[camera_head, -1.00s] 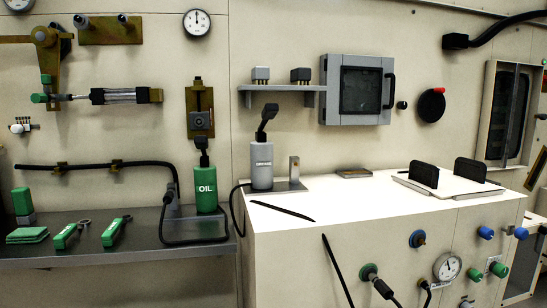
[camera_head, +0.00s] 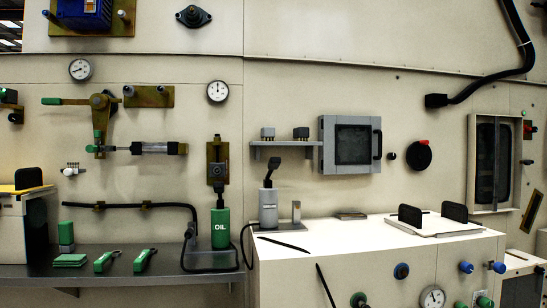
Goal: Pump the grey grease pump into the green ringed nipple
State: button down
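The grey grease pump (camera_head: 268,208) stands upright at the left end of the white cabinet top, with a black pump head and a black hose down its left side. My gripper is not in view.
A green oil pump (camera_head: 220,229) stands left of the grease pump on the lower dark bench (camera_head: 120,272). A metal upright (camera_head: 296,212) stands just right of the grease pump. A white tray (camera_head: 434,226) with black handles sits farther right. A shelf (camera_head: 283,144) hangs above.

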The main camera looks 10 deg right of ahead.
aim_at(275, 162)
jog(key=k, duration=0.8)
jog(key=u, duration=0.5)
jog(key=i, duration=0.5)
jog(key=u, duration=0.9)
jog(key=i, duration=1.4)
jog(key=z, duration=1.35)
jog(key=i, duration=0.3)
jog(key=z, duration=0.2)
